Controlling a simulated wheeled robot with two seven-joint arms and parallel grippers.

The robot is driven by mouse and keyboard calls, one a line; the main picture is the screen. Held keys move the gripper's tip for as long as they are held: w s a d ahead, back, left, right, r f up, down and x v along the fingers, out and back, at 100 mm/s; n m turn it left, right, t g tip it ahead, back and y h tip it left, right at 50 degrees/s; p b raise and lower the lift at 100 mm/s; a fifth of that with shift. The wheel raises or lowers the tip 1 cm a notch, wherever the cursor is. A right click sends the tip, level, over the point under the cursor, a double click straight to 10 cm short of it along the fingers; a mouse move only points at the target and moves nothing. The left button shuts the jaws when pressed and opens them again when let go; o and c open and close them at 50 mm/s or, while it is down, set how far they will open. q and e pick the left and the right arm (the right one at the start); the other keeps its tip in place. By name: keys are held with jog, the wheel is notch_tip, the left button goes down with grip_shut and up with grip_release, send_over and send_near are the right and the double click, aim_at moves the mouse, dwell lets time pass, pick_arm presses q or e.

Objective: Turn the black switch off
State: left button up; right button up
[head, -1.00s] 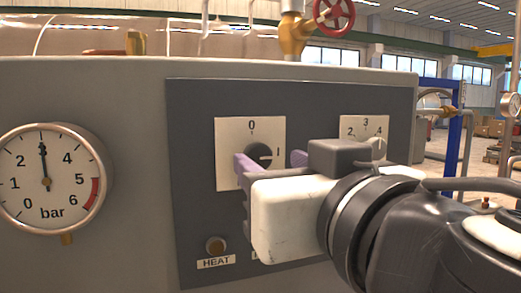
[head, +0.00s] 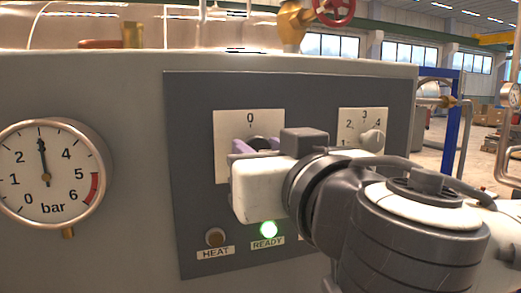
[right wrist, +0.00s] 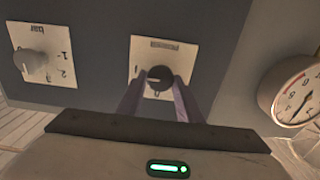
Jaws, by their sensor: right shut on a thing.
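The black switch (head: 259,143) is a round knob on a cream plate (head: 232,122) marked 0 at its top. My right gripper covers part of it in the head view. In the right wrist view, which is upside down, the black switch (right wrist: 160,78) shows a white pointer line lying nearly level, towards picture left, away from the 0 mark. My right gripper (right wrist: 159,90) has its purple fingers on either side of the switch and is shut on it. My left gripper is not in view.
A second, light knob (head: 371,139) on a numbered plate is at the right. A bar gauge (head: 50,175) sticks out at the left, reading about 3.

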jog(key=n+b, duration=0.4)
jog(key=n, duration=0.2)
jog(key=shift+a+f, duration=0.1)
jog(key=shift+a+f+n+p, duration=0.1)
jog(key=shift+n+p, duration=0.35)
jog(key=shift+n, duration=5.45)
jog(key=o, duration=1)
jog(key=shift+s, duration=0.1)
